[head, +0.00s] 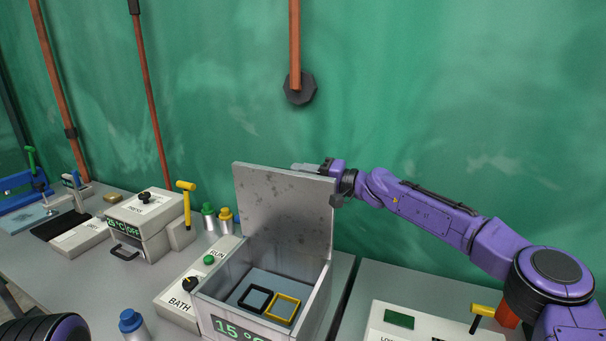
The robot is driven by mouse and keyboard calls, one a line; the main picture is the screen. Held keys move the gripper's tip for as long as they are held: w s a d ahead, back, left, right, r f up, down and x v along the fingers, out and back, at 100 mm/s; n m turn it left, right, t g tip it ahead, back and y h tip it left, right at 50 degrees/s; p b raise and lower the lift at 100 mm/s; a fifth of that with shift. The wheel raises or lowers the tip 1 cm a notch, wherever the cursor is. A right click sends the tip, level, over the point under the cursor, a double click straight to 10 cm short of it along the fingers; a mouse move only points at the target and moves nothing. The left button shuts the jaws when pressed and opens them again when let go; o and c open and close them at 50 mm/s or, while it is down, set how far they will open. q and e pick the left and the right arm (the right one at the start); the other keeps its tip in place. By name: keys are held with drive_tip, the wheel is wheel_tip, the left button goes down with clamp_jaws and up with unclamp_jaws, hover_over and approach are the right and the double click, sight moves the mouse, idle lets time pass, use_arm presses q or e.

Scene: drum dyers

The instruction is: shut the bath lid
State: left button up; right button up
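The bath (312,305) is a pale box at the lower middle, labelled BATH, with a 15 °C display on its front. Its grey speckled lid (285,210) stands upright, open, at the back. A black frame (255,298) and a yellow frame (283,308) lie inside the bath. My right gripper (315,167) is at the lid's top right edge, with a grey finger showing behind the top edge. Whether it touches the lid, and whether its fingers are apart, I cannot tell. My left gripper is not in view; only part of my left arm shows at the lower left.
A press (148,222) with a yellow-handled lever (187,203) stands left of the bath. Green (208,217) and yellow-capped (226,220) bottles stand behind the bath's panel. A blue-capped bottle (132,325) is in front. Another pale unit (430,325) stands at right.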

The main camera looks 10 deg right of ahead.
sight(283, 201)
clamp_jaws()
drive_tip(key=shift+s+a+f, duration=0.1)
drive_tip(key=s+a+f+n+b, duration=0.1)
drive_tip(key=s+a+n+b, duration=0.6)
drive_tip(key=b, duration=1)
drive_tip(key=shift+s+f, duration=0.15)
drive_tip(key=shift+s, duration=1.5)
